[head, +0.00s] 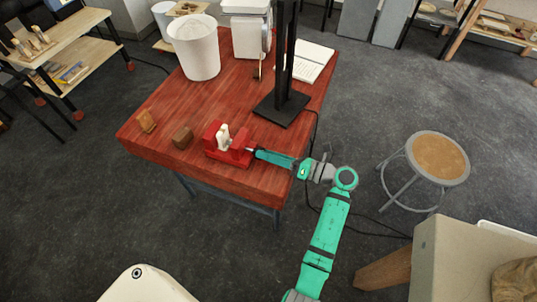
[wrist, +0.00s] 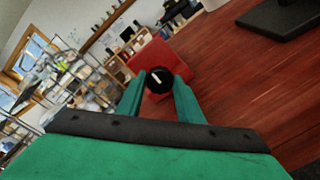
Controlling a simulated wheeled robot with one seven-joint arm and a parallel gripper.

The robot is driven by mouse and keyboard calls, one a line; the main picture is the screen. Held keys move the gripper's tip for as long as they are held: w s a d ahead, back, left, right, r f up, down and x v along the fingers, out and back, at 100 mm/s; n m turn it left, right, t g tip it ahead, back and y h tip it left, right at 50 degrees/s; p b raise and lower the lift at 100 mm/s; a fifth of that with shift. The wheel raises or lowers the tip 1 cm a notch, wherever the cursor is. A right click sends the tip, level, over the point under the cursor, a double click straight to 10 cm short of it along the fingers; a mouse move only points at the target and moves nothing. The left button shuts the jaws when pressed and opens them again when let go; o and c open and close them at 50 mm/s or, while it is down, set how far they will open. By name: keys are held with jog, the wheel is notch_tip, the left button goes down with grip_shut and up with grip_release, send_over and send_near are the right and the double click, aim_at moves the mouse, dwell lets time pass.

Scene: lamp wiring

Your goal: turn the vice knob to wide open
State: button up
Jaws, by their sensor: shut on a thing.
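The red vice (head: 213,138) sits near the front edge of the red wooden table, and a pale upright piece (head: 224,137) stands between its jaws. Its round black knob (wrist: 159,80) with a white mark faces the camera in the wrist view, in front of the red vice body (wrist: 152,58). My gripper (head: 252,152) reaches the vice from the right in the head view. In the wrist view my gripper (wrist: 160,88) has its two green fingers on either side of the black knob, shut on it. The white mark is tilted. In the head view the knob is hidden by my gripper.
A black lamp stand (head: 283,108) rises behind and right of the vice, with its cable over the table edge. A brown block (head: 182,137) lies left of the vice. A white bin (head: 196,48) stands farther back. A stool (head: 438,157) stands at the right.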

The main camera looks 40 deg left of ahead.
jog(key=shift+f+n, duration=0.1)
jog(key=shift+n, duration=0.2)
jog(key=o, duration=1.1)
jog(key=shift+c, duration=0.2)
jog(key=shift+d, duration=0.1)
jog(key=v, duration=1)
jog(key=shift+d, duration=0.3)
